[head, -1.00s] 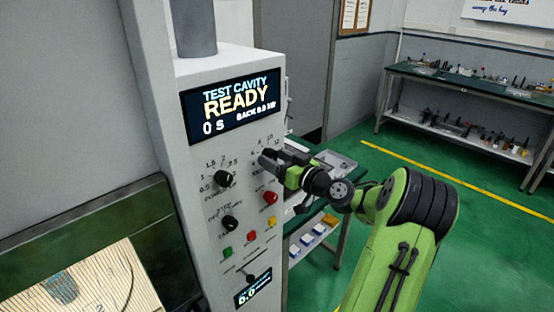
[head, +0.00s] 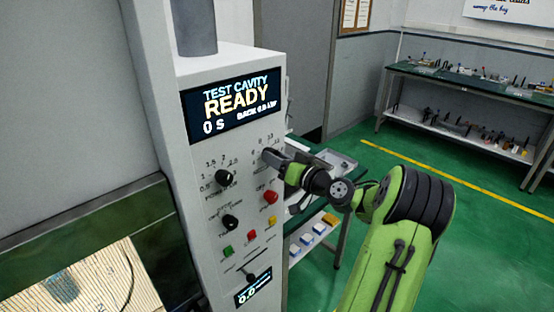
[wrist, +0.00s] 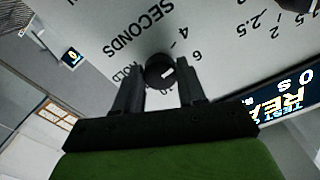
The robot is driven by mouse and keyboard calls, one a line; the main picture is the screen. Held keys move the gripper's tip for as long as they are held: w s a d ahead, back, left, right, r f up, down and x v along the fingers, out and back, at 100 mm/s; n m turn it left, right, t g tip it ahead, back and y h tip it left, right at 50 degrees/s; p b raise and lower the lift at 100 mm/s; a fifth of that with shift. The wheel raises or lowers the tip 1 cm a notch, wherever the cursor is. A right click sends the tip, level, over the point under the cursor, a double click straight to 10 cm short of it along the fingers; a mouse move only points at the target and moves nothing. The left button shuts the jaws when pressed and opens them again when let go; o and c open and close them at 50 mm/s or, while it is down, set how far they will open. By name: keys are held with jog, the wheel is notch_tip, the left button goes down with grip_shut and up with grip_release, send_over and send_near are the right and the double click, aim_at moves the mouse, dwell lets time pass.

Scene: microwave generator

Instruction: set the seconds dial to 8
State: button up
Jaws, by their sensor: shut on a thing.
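The seconds dial (wrist: 158,66) is a round black knob with a short white mark on its face, on the light panel with printed numbers. In the wrist view the mark lies toward the dial's right side; I cannot tell which number it points to. The word SECONDS and the numbers 4 and 6 show around it. My gripper (wrist: 158,84) is shut on the dial, one finger on each side. In the head view my gripper (head: 268,157) reaches the panel's right side and hides the dial.
The display (head: 232,103) reads TEST CAVITY READY and 0 S. Two other black knobs, the upper (head: 223,177) and lower (head: 229,222), sit to the left. A red button (head: 270,196) is just below my gripper. A bench (head: 325,222) stands behind my arm.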

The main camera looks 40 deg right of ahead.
jog(key=shift+r+m+p, duration=0.1)
jog(key=shift+m+p, duration=3.3)
jog(key=shift+m, duration=3.9)
jog(key=o, duration=1.1)
jog(key=s+b, duration=0.1)
jog(key=s, duration=0.7)
jog(key=s+b, duration=0.2)
jog(key=s, duration=0.5)
jog(key=shift+s+d, duration=0.2)
jog(key=shift+s, duration=0.2)
